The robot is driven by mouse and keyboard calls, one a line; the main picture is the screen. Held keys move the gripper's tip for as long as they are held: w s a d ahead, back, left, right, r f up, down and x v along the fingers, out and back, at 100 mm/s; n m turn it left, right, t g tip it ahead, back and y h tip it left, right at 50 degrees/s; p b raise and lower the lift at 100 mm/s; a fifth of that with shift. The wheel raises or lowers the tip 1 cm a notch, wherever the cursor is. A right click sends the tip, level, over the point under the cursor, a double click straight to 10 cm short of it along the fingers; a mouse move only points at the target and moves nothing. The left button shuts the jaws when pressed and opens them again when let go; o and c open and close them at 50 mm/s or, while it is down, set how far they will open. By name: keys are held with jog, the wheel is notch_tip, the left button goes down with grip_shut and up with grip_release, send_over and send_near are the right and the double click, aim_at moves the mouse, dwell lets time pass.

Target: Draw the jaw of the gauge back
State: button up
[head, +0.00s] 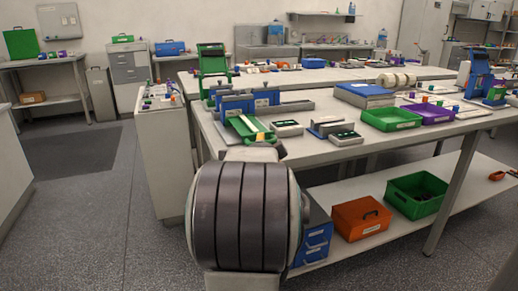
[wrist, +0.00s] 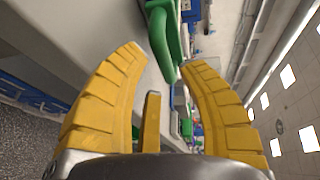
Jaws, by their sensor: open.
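My gripper (wrist: 165,62) is open in the wrist view, its yellow ribbed fingers spread apart. A green curved handle-like part (wrist: 165,38) reaches down between the fingertips; I cannot tell whether it touches either finger. In the head view, what looks like the gauge (head: 232,105) stands at the near left corner of the table, with blue upright blocks and a grey bed. A green part (head: 243,128), likely its jaw, lies toward the near side, just beyond my arm.
The table (head: 342,155) holds small grey devices (head: 287,128), a green tray (head: 391,118), a purple tray (head: 430,112) and a blue-lidded box (head: 365,94). An orange bin (head: 361,218) and a green bin (head: 417,194) stand on the lower shelf. Floor is clear at left.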

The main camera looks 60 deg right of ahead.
jog(key=shift+x, duration=1.9)
jog(key=shift+o, duration=0.3)
grip_shut()
